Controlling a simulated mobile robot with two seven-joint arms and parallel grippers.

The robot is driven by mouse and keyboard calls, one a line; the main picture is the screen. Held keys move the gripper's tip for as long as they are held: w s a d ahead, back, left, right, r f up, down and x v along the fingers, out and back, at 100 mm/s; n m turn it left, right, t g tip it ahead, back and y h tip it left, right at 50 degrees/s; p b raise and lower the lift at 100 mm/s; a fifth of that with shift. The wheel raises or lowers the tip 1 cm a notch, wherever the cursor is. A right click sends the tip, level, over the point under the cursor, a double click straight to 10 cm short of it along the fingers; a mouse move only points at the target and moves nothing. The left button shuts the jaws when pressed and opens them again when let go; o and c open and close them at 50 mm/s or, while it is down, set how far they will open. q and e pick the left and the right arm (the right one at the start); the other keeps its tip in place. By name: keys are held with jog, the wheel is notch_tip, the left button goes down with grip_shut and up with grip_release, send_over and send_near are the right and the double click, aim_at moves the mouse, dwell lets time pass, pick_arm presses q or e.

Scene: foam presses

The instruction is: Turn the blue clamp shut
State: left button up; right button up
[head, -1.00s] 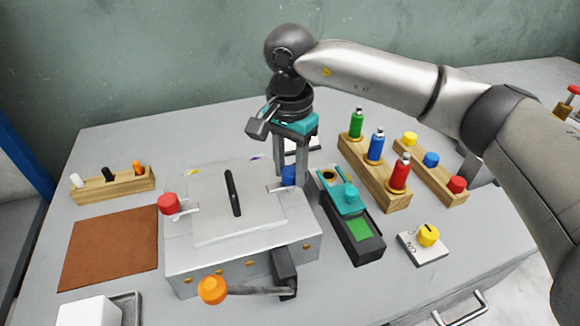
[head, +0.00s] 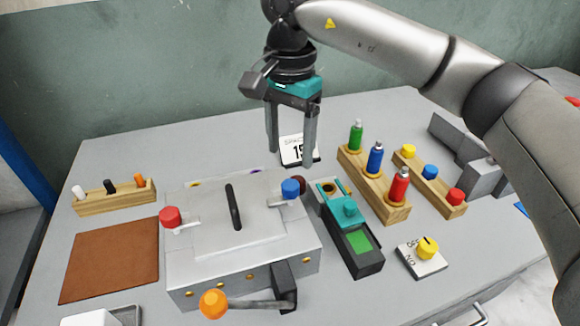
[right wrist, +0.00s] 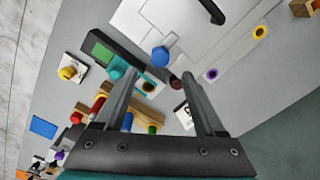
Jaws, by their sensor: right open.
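The blue clamp (head: 291,188) has a round blue knob on a short pale lever at the right edge of the grey press box (head: 205,255). The blue knob also shows in the right wrist view (right wrist: 160,56), just beyond the fingertips and between their lines. My right gripper (head: 290,158) is open and empty, pointing down above and behind the blue knob, apart from it. It fills the lower part of the right wrist view (right wrist: 162,75). My left gripper is out of view.
A red knob (head: 170,217) sits at the box's left edge, a black handle (head: 233,207) on its lid, an orange-knobbed lever (head: 213,304) in front. Right of the box stand a teal-and-black device (head: 354,256), a rack of bottles (head: 349,172) and a yellow dial (head: 428,248).

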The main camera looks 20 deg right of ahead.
notch_tip(320, 180, up, 7)
jog(key=shift+p, duration=0.3)
jog(key=shift+f, duration=0.1)
